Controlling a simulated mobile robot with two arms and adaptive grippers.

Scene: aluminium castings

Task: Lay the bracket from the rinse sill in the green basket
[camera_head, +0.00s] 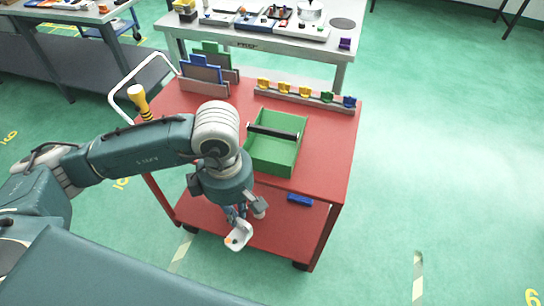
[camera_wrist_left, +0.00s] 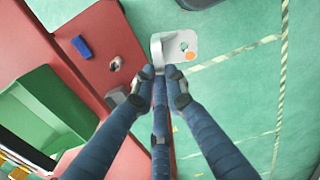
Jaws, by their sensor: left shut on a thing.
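The bracket (camera_head: 240,235) is a small pale metal casting with an orange spot. In the left wrist view the bracket (camera_wrist_left: 182,46) sits at the fingertips, with a hole and the orange spot showing, over green floor. My left gripper (camera_head: 243,217) points down and is shut on it, near the front edge of the red cart. The fingers meet at the bracket in the left wrist view (camera_wrist_left: 160,72). The green basket (camera_head: 273,168) stands on the cart's top, up and right of the gripper; its dark handle spans it. The basket (camera_wrist_left: 40,110) shows at the wrist view's left. My right gripper is out of view.
The red cart (camera_head: 335,150) holds a rack of upright plates (camera_head: 203,73), a yellow-handled tool (camera_head: 138,97) and a row of small coloured pieces (camera_head: 303,92). A blue block (camera_head: 300,200) lies on its lower shelf. A grey workbench (camera_head: 255,40) stands behind.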

